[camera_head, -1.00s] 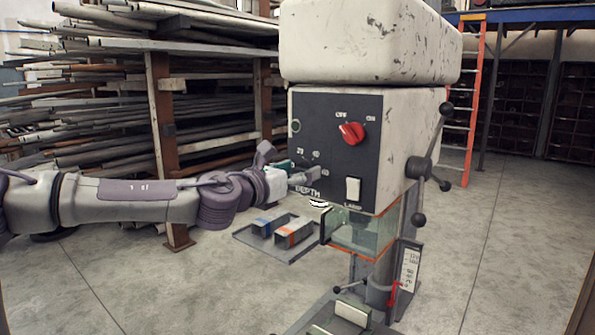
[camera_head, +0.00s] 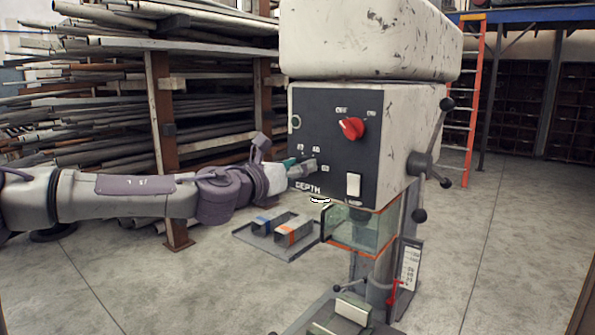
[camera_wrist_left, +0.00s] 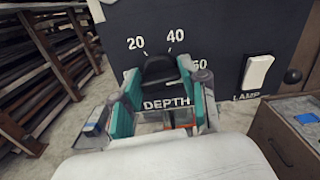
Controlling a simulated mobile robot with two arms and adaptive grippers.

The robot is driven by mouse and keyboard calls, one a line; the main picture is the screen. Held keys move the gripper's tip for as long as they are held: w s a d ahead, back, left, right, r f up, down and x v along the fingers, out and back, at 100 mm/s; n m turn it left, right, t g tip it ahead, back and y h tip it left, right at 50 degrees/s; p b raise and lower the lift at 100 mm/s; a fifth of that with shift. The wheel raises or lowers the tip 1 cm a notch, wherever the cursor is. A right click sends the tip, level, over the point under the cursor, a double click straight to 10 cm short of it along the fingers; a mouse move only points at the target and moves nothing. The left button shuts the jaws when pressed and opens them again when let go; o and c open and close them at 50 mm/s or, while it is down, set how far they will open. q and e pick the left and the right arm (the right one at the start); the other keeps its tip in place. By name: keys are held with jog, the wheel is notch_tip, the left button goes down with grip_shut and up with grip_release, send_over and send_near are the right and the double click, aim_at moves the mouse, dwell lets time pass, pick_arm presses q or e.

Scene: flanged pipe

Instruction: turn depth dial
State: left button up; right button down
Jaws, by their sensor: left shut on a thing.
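The depth dial (camera_wrist_left: 160,68) is a black knob on the drill press's dark front panel (camera_head: 330,115), with 20, 40 and 60 marked around it and DEPTH below. My left gripper (camera_head: 306,168) reaches it from the left and hides most of it in the head view. In the left wrist view the fingers of my left gripper (camera_wrist_left: 163,85) are on either side of the dial, shut on it. The dial's pointer is hard to make out. My right gripper is in neither view.
A red switch (camera_head: 351,128) and a white lamp switch (camera_head: 353,187) are on the same panel. A clear guard (camera_head: 358,233) hangs below it. Levers with black knobs (camera_head: 419,215) stick out at the right. A pipe rack (camera_head: 160,110) stands behind my left arm.

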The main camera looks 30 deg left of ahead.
pick_arm(q)
jog(key=n+b, duration=0.4)
jog(key=n, duration=0.6)
jog(key=shift+a+f, duration=0.1)
jog(key=shift+a, duration=0.05)
jog(key=shift+n+b, duration=0.3)
jog(key=o, duration=1.1)
jog(key=shift+o, duration=0.2)
jog(key=shift+s, duration=0.15)
